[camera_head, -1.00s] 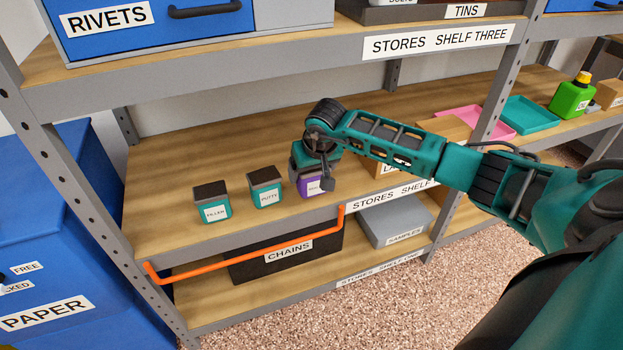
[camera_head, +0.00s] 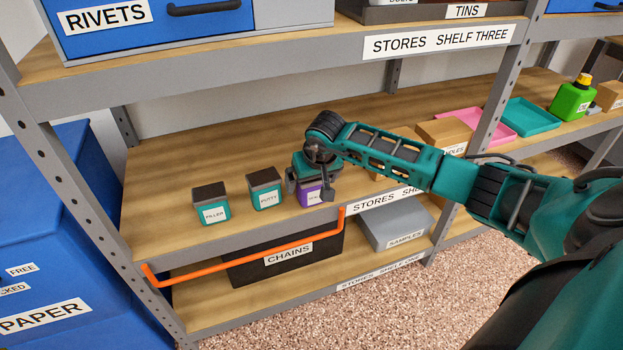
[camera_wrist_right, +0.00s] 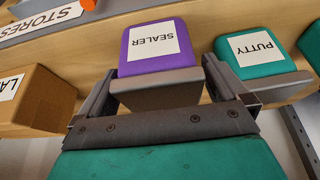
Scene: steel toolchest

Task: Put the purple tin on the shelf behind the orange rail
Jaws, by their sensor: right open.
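The purple tin (camera_head: 309,196), with a dark lid and a white SEALER label, stands upright on the wooden middle shelf (camera_head: 160,165) near its front edge. It is right of the teal PUTTY tin and behind the right end of the orange rail (camera_head: 240,257). My right gripper (camera_head: 310,192) is over the tin, open, with one finger on each side. In the right wrist view the purple tin (camera_wrist_right: 150,48) has its lid between the two fingers (camera_wrist_right: 160,88); I cannot tell whether either touches it. My left gripper is not in view.
Teal PUTTY (camera_head: 265,188) and FILLER (camera_head: 211,205) tins stand to the left. A cardboard box (camera_head: 446,133) stands to the right, partly behind my arm. The upper shelf (camera_head: 290,55) overhangs the back. Free wood lies behind the tins.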

